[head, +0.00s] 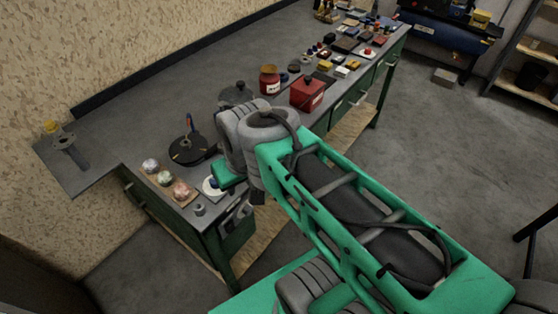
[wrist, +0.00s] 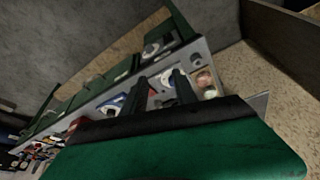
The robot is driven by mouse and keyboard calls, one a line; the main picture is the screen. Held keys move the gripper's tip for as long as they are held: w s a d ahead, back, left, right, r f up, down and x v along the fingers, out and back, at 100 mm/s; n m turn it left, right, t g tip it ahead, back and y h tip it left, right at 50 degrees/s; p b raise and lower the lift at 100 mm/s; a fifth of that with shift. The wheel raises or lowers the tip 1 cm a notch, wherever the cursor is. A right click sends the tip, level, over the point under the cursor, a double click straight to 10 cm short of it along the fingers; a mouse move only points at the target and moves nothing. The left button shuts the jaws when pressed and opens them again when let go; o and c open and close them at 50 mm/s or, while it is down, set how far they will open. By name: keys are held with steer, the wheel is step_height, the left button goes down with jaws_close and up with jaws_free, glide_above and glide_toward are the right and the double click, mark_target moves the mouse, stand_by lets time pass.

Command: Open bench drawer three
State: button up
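The bench (head: 150,103) has a grey top and green drawer fronts below its edge. One drawer front with a pale handle (head: 345,106) shows beyond my arm in the head view, and another green front (head: 389,58) is farther along. I cannot read any numbers, so I cannot tell which is drawer three. In the head view my arm hides part of the bench front.
A red box (head: 307,94), a red jar (head: 269,80) and a black disc-shaped thing (head: 190,150) stand on the bench. Several small round items (head: 165,179) sit near its close corner. Shelves (head: 535,50) stand far right.

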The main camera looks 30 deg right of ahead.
steer(key=w+d+f+m+t+y+b, duration=0.1)
steer(key=w+d+f+m+y+b, duration=0.25)
steer(key=d+f, duration=0.75)
steer(key=w+d+f+m+t+y+b, duration=0.15)
steer(key=w+d+f+m, duration=0.45)
steer(key=f, duration=0.9)
steer(key=d+f+m+t+h+b, duration=0.25)
steer(key=d+m+t+h, duration=0.55)
steer(key=d, duration=0.9)
steer(key=w, duration=0.2)
steer(key=w+f+t+y+p, duration=0.1)
steer(key=w, duration=0.2)
steer(key=w+y, duration=0.1)
steer(key=w, duration=0.2)
steer(key=shift+d+f+t, duration=0.15)
steer(key=shift+f+t, duration=0.2)
steer(key=shift+f, duration=0.05)
steer(key=shift+s, duration=0.1)
steer(key=shift+c, duration=0.3)
jaws_close()
